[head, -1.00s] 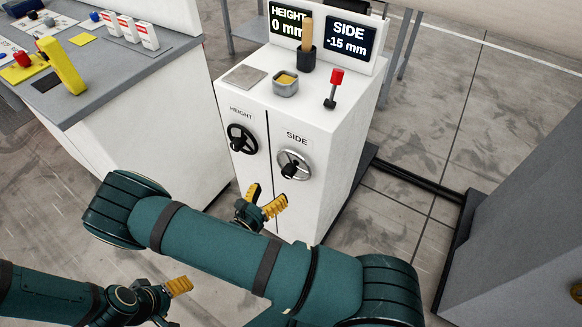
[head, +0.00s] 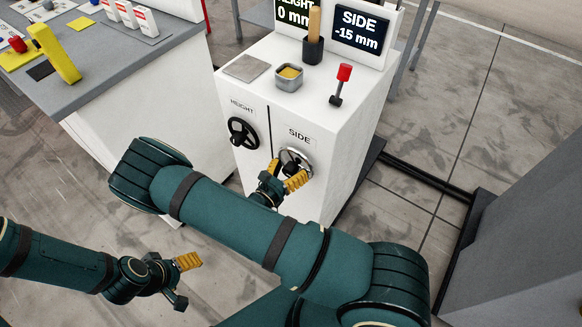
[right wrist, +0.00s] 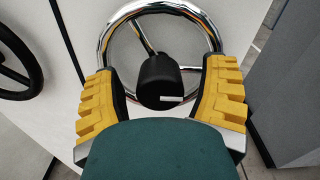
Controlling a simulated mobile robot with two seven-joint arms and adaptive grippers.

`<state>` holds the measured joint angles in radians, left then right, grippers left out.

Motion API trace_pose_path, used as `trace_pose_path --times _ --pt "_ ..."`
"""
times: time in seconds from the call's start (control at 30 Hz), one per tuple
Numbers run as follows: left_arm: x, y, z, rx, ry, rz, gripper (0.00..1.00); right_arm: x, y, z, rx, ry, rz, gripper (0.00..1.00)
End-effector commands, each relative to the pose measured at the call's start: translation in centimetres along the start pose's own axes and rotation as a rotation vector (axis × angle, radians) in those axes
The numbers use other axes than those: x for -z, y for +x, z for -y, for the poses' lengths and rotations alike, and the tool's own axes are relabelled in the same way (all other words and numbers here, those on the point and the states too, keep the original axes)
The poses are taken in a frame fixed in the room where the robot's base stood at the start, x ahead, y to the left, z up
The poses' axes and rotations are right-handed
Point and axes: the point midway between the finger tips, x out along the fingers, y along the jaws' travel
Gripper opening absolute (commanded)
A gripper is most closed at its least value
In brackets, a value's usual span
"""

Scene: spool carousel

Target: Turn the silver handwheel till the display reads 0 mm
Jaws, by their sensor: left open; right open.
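The silver handwheel (head: 296,161), under the label SIDE, is on the front of the white cabinet (head: 330,120). It also shows in the right wrist view (right wrist: 160,20), with its black hub or knob between my fingers. The SIDE display (head: 360,30) reads -15 mm. My right gripper (head: 284,175) is open in front of the silver wheel and hides its lower left part. In the right wrist view its yellow fingers (right wrist: 160,95) stand at both sides of the wheel; I cannot tell if they touch it. My left gripper (head: 182,278) is open and empty, low at the left, away from the cabinet.
A black handwheel (head: 243,132) marked HEIGHT is left of the silver one; its display (head: 294,12) reads 0 mm. A red-topped lever (head: 341,82), a grey cup (head: 289,78) and a wooden-handled tool stand on the cabinet. A grey bench (head: 110,60) stands at the left.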

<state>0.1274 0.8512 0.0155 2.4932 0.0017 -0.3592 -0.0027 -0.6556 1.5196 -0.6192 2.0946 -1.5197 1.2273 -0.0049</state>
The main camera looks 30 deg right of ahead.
Motion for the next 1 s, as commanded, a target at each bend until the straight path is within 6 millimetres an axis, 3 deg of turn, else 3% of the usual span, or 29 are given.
trace_pose_path --times 0.07,0.1,0.27,0.3,0.67,1.0 --pt "0.00 0.00 0.01 0.000 0.000 0.000 0.72 -0.01 -0.01 0.00 0.000 0.000 0.000 0.72" --pt "0.00 0.00 0.01 0.000 0.000 0.000 0.72 0.00 -0.01 0.00 0.000 0.000 0.000 0.66" --pt "0.00 -0.01 0.00 0.000 0.000 0.000 0.72 0.00 -0.02 -0.01 0.000 0.000 0.000 0.10" --pt "0.00 -0.01 0.00 0.000 0.000 0.000 0.72 0.00 -0.01 -0.01 0.000 0.000 0.000 0.04" --pt "-0.01 -0.13 -0.05 0.000 0.000 0.001 0.72 -0.07 0.02 0.02 0.000 0.047 0.002 0.04" --pt "-0.06 -0.63 -0.24 0.000 0.000 0.003 0.72 -0.13 0.05 0.07 0.000 0.280 0.003 0.04"
